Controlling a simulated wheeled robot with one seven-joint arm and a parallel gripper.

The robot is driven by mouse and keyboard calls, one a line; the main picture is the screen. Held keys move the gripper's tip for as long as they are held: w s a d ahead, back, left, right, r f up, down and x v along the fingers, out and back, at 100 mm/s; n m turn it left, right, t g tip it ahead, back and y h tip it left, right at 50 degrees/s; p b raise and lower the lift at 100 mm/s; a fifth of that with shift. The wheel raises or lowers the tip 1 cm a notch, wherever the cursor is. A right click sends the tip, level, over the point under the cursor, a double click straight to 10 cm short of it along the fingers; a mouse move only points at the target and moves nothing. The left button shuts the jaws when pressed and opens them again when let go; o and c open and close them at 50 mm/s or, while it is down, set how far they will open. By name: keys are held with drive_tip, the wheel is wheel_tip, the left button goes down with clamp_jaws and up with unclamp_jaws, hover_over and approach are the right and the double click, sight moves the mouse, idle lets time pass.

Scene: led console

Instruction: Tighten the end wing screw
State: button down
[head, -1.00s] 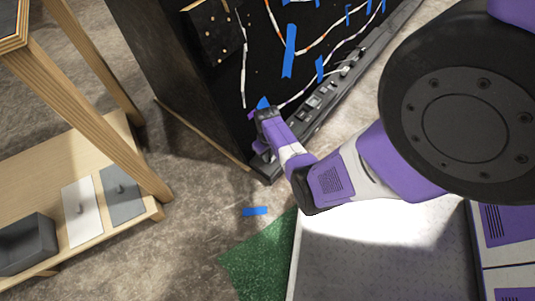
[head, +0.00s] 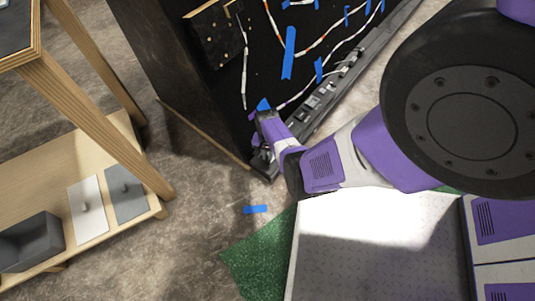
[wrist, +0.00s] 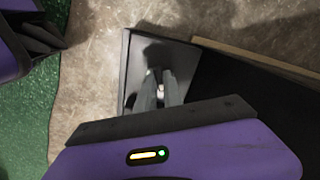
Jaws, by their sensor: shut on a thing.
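My gripper (wrist: 159,90) has its two grey fingers close together on the end wing screw (wrist: 158,94), of which only a small pale bit shows between them. The fingers stand over the dark end (wrist: 178,52) of the console's rail. In the head view, the rail (head: 325,96) runs along the foot of the black console panel, and my gripper body hides the screw and the fingertips at its near end. How far the screw is turned cannot be seen.
A wooden shelf unit (head: 103,135) stands at the left with a dark bin (head: 30,240) and two small plates. Blue tape (head: 255,209) lies on the floor beside a green mat (head: 250,260). Wires and blue tape hang on the black panel (head: 225,95).

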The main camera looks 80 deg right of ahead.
drive_tip(key=m, duration=0.6)
drive_tip(key=shift+r+m+p, duration=0.1)
drive_tip(key=shift+m+p, duration=0.2)
drive_tip(key=shift+p, duration=0.1)
drive_tip(key=m, duration=1)
drive_tip(key=shift+m+p, duration=0.35)
drive_tip(key=shift+m, duration=0.05)
drive_tip(key=m, duration=0.5)
drive_tip(key=shift+m, duration=0.3)
drive_tip(key=c, duration=1.5)
unclamp_jaws()
drive_tip(key=shift+o, duration=0.2)
wheel_tip(320, 180, up, 8)
drive_tip(key=p, duration=0.6)
